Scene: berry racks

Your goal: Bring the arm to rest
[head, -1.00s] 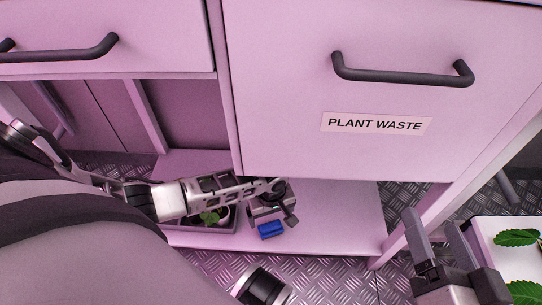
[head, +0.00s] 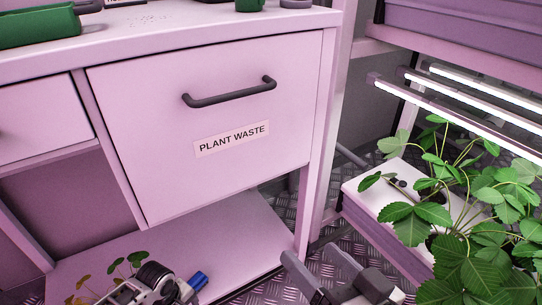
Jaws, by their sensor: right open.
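My right gripper (head: 308,252) is at the bottom centre of the head view, in front of the pink cabinet. Its two grey fingers are apart with nothing between them. Part of my left arm (head: 143,284) shows at the bottom left edge, over the cabinet's low shelf. Its fingers cannot be made out. A small blue thing (head: 197,281) shows beside it; whether they touch is unclear.
The cabinet has a closed drawer marked PLANT WASTE (head: 205,160) with a dark handle (head: 230,93). The low shelf (head: 215,235) is below it. Leafy plants (head: 470,195) stand in a white-topped rack (head: 365,205) under lit tubes (head: 470,100) at the right. A green container (head: 40,27) is on top.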

